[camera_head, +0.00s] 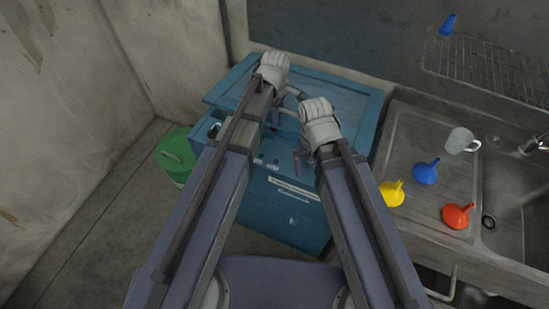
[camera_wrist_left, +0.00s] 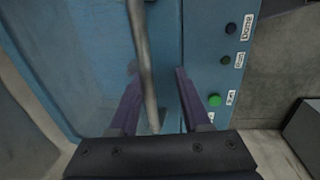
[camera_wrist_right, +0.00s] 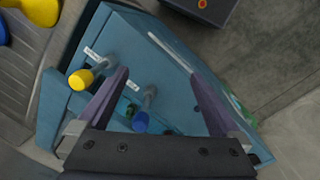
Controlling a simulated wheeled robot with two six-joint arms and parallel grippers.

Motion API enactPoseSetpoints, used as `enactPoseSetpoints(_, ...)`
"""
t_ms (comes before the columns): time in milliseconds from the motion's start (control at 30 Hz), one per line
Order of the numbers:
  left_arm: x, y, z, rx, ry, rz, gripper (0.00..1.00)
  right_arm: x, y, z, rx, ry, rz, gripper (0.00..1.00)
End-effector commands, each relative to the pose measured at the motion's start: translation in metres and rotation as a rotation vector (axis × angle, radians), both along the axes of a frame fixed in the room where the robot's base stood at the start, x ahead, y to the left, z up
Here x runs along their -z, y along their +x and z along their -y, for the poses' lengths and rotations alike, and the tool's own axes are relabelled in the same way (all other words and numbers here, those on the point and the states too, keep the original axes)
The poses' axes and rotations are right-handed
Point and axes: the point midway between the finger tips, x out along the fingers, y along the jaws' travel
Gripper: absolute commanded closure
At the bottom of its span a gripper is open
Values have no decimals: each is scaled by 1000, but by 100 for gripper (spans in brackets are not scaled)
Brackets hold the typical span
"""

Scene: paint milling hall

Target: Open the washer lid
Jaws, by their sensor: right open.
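The washer is a blue cabinet (camera_head: 290,215) with labels on its front. Its blue lid (camera_head: 345,100) lies over the top and looks down; my arms hide part of its front edge. A grey bar handle (camera_wrist_left: 143,60) runs between the fingers of my left gripper (camera_wrist_left: 155,80), closer to one finger. The left gripper is open around it, not clamped. In the head view my left gripper (camera_head: 284,105) is above the lid's front. My right gripper (camera_wrist_right: 160,75) is open and empty above the front controls, with a blue-tipped tap (camera_wrist_right: 141,121) between its fingers in view.
A yellow-tipped tap (camera_wrist_right: 80,79) is beside the right gripper. Green and dark buttons (camera_wrist_left: 214,100) line a panel. A green bin (camera_head: 175,153) stands left. A metal sink counter (camera_head: 420,130) at right holds funnels and a mug (camera_head: 461,140). A wire rack (camera_head: 490,70) hangs above it.

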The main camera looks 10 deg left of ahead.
Motion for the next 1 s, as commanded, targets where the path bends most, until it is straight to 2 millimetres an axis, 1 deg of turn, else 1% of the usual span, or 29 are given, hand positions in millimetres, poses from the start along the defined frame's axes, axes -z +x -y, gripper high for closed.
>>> enactPoseSetpoints(33, 11, -4, -1, 0, -4, 13, 53, 12, 0, 0, 0, 0, 0, 0)
enactPoseSetpoints(267, 29, -9, -3, -1, -20, 65, 53, 31, 0, 0, 0, 0, 0, 0)
enactPoseSetpoints(300, 16, -8, -3, 0, -21, 67, 53, 19, 0, 0, 0, 0, 0, 0)
enactPoseSetpoints(333, 11, -8, -3, 0, -20, 66, 53, 14, 0, 0, 0, 0, 0, 0)
enactPoseSetpoints(567, -13, -13, -4, 0, -20, 64, 53, -11, 0, 0, 0, 0, 0, 0)
enactPoseSetpoints(933, -59, -23, -7, -1, -19, 61, 53, -57, 0, 0, 0, 0, 0, 0)
enactPoseSetpoints(967, -60, -24, -7, 5, -18, 61, 53, -58, 0, 0, 0, 0, 0, 0)
enactPoseSetpoints(1000, -47, -31, -6, 56, -6, 56, 53, -45, 0, 0, 0, 0, 0, 0)
